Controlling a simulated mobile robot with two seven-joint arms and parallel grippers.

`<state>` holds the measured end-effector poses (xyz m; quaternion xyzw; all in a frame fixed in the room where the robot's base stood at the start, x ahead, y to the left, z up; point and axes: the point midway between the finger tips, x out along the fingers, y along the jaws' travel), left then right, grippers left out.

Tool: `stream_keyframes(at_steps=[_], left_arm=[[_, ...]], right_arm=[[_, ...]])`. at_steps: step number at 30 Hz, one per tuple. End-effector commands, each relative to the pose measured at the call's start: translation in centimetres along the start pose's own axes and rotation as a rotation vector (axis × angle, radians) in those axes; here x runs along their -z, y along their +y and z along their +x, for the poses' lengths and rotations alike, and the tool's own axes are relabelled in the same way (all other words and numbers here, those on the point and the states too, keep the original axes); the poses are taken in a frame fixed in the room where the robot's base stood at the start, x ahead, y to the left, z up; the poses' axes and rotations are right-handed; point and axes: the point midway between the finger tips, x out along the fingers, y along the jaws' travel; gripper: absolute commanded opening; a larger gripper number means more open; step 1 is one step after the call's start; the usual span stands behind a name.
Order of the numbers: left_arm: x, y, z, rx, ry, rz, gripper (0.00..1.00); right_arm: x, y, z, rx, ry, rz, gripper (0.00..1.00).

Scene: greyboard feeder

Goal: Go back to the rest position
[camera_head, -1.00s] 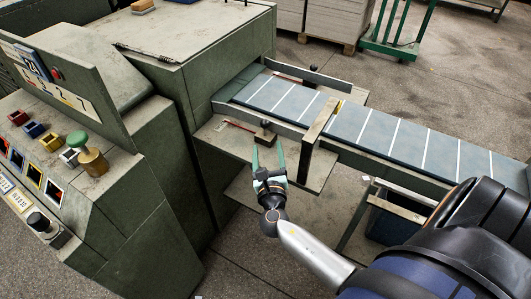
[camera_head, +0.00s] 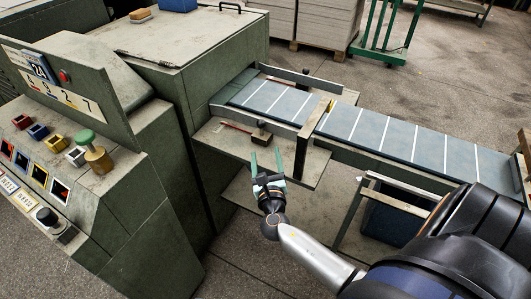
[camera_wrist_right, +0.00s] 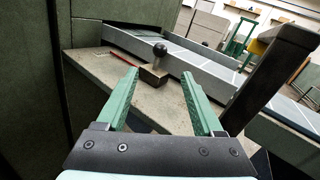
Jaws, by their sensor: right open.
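My right gripper (camera_head: 267,160) is in front of the feeder's side shelf (camera_head: 221,134), its two green fingers apart with nothing between them. In the right wrist view the open fingers (camera_wrist_right: 160,100) point toward a small block with a dark round knob (camera_wrist_right: 155,72). This knobbed block (camera_head: 262,133) stands on the shelf beyond the fingertips, apart from them. My left gripper is not in view.
The feeder belt (camera_head: 400,138) with white cross lines runs from the green machine (camera_head: 175,60) to the right. An upright bar (camera_head: 303,150) stands close right of the gripper. A control panel (camera_head: 60,150) with a green knob (camera_head: 84,136) is at left. A blue bin (camera_head: 392,218) sits below the belt.

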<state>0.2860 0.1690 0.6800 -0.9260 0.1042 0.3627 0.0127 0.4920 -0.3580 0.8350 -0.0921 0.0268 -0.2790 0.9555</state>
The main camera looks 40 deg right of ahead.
Motion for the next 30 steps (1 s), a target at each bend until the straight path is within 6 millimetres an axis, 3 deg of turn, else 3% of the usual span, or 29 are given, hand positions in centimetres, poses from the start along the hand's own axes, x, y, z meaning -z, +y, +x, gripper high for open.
stream_keyframes(at_steps=[10,14,17,24,30], left_arm=[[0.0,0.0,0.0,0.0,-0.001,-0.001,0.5],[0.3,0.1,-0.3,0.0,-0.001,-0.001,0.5],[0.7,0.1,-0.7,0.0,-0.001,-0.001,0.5],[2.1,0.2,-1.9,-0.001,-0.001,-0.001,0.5],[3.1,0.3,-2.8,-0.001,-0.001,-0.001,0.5]], right_arm=[[0.1,0.0,-0.1,-0.001,0.002,0.004,0.69],[1.3,0.2,-1.0,-0.021,0.061,0.123,0.69],[3.5,0.7,-3.0,-0.044,0.18,0.374,0.69],[9.3,3.1,-11.8,0.047,0.615,1.263,0.69],[10.6,5.2,-20.0,0.359,0.955,1.99,0.69]])
